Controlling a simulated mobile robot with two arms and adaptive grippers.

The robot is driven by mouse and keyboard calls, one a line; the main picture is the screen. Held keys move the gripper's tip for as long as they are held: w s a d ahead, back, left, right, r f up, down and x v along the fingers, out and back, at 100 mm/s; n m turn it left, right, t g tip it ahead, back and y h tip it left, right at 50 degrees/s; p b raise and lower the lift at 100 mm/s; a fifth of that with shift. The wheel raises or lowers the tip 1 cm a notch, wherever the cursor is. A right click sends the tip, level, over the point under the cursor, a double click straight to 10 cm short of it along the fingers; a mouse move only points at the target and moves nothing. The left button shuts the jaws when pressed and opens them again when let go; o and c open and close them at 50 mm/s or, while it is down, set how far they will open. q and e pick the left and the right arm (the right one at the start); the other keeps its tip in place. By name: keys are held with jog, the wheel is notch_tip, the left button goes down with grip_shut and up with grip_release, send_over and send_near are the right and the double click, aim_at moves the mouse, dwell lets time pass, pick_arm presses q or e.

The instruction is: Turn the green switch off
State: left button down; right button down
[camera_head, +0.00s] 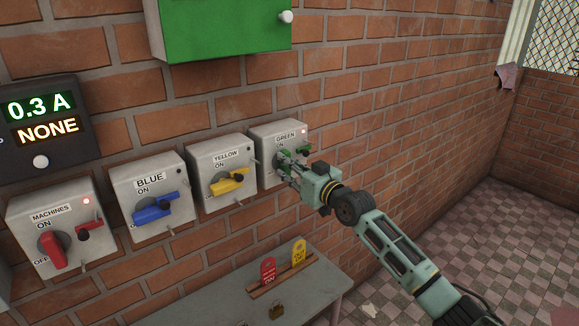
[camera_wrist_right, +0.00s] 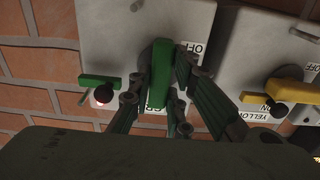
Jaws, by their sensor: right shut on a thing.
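The green switch box (camera_head: 268,137) hangs on the brick wall, at the right end of the row of switch boxes, with a small red light lit at its upper right. My right gripper (camera_head: 291,162) is at the front of this box and covers most of its handle in the head view. In the right wrist view the green handle (camera_wrist_right: 159,72) stands between the fingers of my right gripper (camera_wrist_right: 162,100), which are shut on it. My left gripper is not in view.
Yellow (camera_head: 222,160), blue (camera_head: 148,180) and machines (camera_head: 45,208) switch boxes are to the left. A display (camera_head: 45,125) reads 0.3 A and NONE. A green cabinet (camera_head: 222,30) is above. A table (camera_head: 215,309) with red and yellow tags is below.

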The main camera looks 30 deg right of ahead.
dwell(0.4)
jog(key=shift+d+f+m+p, duration=0.1)
jog(key=shift+m+p, duration=0.95)
jog(key=shift+m, duration=3.4)
jog(key=shift+d+m+p, duration=0.1)
jog(key=shift+m+p, duration=0.95)
jog(key=shift+m, duration=3.4)
jog(key=shift+a, duration=0.1)
jog(key=c, duration=1.6)
grip_release()
jog(key=shift+c, duration=0.2)
jog(key=s+d, duration=0.1)
jog(key=s, duration=1.1)
